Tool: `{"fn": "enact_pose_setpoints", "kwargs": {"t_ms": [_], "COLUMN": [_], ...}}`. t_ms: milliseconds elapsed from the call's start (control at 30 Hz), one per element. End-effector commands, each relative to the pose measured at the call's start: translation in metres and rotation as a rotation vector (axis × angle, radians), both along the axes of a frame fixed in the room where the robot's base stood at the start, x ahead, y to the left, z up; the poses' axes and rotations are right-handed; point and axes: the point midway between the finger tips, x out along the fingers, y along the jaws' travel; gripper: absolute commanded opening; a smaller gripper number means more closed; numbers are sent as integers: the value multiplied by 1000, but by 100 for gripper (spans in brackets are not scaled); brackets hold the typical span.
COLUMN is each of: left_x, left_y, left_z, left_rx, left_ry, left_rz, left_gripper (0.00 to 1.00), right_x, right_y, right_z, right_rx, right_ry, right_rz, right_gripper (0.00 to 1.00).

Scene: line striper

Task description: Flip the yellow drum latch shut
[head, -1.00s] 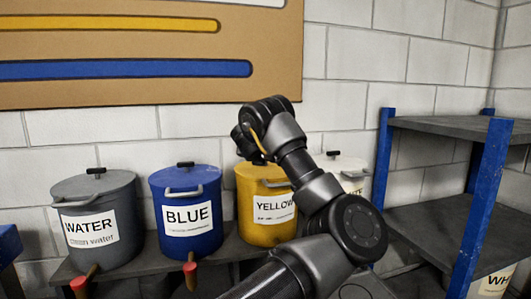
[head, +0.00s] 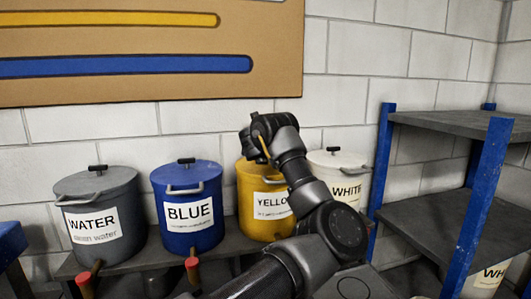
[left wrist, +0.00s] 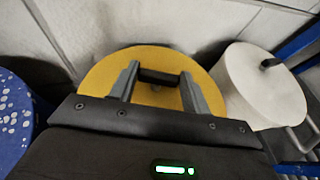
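The yellow drum (head: 252,205) stands between the blue and white drums, its label partly covered by my arm. In the head view my left gripper (head: 260,150) is over its lid; its fingertips are hard to make out. A thin yellow strip shows beside the gripper; I cannot tell whether it is the latch. In the left wrist view the yellow lid (left wrist: 110,68) lies beyond my left gripper (left wrist: 160,72). Its two grey fingers are apart, one at each end of the lid's black handle (left wrist: 160,77). I cannot tell whether they touch it. My right gripper is not in view.
The grey water drum (head: 92,250) and blue drum (head: 190,238) stand to the left on a shelf, with red-tipped handles below. The white drum (head: 330,160) is close on the right. A blue-framed shelf rack (head: 480,205) stands further right. A block wall is behind.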

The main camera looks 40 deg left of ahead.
Motion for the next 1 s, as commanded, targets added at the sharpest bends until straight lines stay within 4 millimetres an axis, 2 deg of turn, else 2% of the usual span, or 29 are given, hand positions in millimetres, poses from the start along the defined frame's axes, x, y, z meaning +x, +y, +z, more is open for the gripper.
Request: {"fn": "enact_pose_setpoints", "kwargs": {"t_ms": [33, 100, 267, 400, 700, 1000], "left_x": [0, 0, 1, 4, 6, 5], "left_y": [0, 0, -2, -4, -6, -5], "left_z": [0, 0, -4, -5, 0, 0], "left_rx": [0, 0, 0, 1, 0, 0], "left_ry": [0, 0, 3, 6, 3, -1], "left_rz": [0, 0, 38, 164, 390, 412], "left_gripper": [31, 24, 24, 24, 24, 24], "right_x": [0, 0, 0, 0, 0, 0], "right_y": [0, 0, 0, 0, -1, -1], "right_z": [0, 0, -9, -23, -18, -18], "right_rx": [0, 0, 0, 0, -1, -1], "right_ry": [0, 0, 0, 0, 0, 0], "right_rz": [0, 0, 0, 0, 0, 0], "right_gripper": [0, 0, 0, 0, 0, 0]}}
